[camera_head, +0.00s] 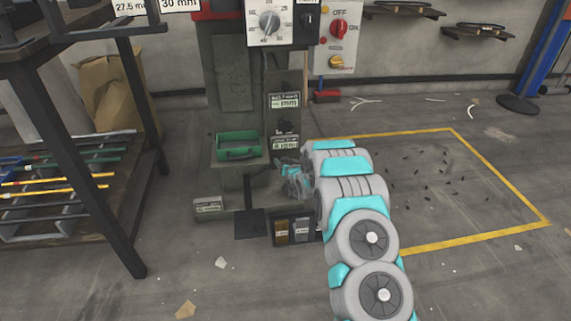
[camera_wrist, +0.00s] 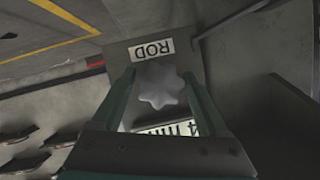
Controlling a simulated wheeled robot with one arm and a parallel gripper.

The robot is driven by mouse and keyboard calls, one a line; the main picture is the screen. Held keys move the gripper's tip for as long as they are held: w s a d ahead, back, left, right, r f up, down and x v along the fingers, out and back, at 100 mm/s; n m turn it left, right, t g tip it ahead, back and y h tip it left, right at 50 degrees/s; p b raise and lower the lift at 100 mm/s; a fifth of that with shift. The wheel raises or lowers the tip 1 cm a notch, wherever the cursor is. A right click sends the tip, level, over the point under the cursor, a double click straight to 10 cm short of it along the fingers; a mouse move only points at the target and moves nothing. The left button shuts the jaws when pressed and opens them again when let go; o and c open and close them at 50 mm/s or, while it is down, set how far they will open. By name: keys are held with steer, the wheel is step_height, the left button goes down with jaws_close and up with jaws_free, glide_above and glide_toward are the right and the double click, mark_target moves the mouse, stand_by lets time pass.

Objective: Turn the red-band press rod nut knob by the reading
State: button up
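A pale, star-shaped knob (camera_wrist: 157,84) is in the middle of the wrist view, on the press (camera_head: 226,75) face beside an upside-down label reading ROD (camera_wrist: 151,49). My gripper (camera_wrist: 159,77) is open, with one green finger to the left and one to the right of the knob; narrow gaps seem to show, but contact is hard to tell. A second label (camera_wrist: 168,128), partly covered by my gripper, shows a 4 and mm. In the head view, my gripper (camera_head: 285,180) is low at the press's right side, and the knob is not clearly visible there.
The press carries a dial (camera_head: 269,22), and a control box with a red knob (camera_head: 339,28) is to its right. A green tray (camera_head: 238,146) sits on the press. A dark rack (camera_head: 85,150) stands left. Yellow-lined floor (camera_head: 460,135) with small scraps lies right.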

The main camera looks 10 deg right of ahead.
steer(key=c, duration=1.1)
